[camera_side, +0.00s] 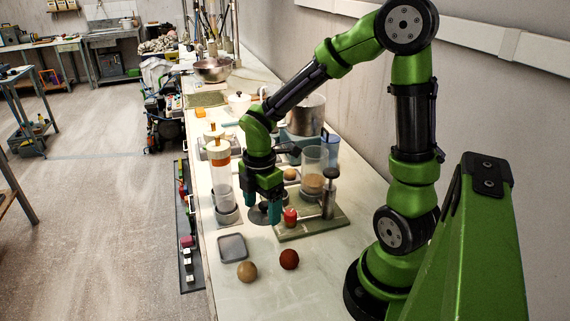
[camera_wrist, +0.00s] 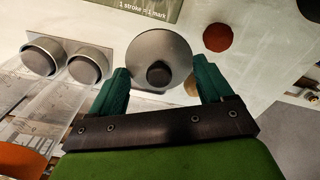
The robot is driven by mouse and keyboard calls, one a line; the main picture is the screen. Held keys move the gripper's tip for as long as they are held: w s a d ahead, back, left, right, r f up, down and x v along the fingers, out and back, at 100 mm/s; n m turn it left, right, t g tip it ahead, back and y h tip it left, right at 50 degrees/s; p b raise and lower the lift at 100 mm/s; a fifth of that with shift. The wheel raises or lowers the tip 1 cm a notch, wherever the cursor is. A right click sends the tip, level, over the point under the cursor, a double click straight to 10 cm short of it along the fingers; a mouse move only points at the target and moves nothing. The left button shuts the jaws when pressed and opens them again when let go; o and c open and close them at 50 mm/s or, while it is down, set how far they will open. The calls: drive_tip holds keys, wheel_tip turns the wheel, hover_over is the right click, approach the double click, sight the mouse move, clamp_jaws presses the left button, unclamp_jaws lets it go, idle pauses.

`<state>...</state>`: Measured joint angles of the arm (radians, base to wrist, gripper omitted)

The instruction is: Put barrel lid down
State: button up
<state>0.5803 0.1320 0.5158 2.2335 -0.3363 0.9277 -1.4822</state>
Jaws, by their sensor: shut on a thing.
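The barrel lid, a grey round disc (camera_wrist: 172,38) with a black knob, lies between my gripper's teal fingers in the wrist view. My gripper (camera_wrist: 162,70) is shut on the lid, one finger at each side of it. In the side view my gripper (camera_side: 262,207) points down over the bench, and the lid (camera_side: 257,215) shows as a dark disc at its fingertips. I cannot tell whether the lid touches the bench. A clear barrel with tan contents (camera_side: 314,178) stands behind and to the right of my gripper, on a green board (camera_side: 318,226).
A metal post (camera_side: 328,196) and a small red object (camera_side: 290,216) are right of my gripper. Clear tubes (camera_side: 221,184) stand to its left. A square grey tray (camera_side: 232,247), a tan ball (camera_side: 247,271) and a dark red ball (camera_side: 289,259) lie in front.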

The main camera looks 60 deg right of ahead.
wheel_tip(320, 180, down, 7)
drive_tip(key=shift+r, duration=0.2)
idle(0.3)
drive_tip(key=shift+f, duration=0.55)
drive_tip(key=o, duration=0.9)
drive_tip(key=shift+o, duration=0.2)
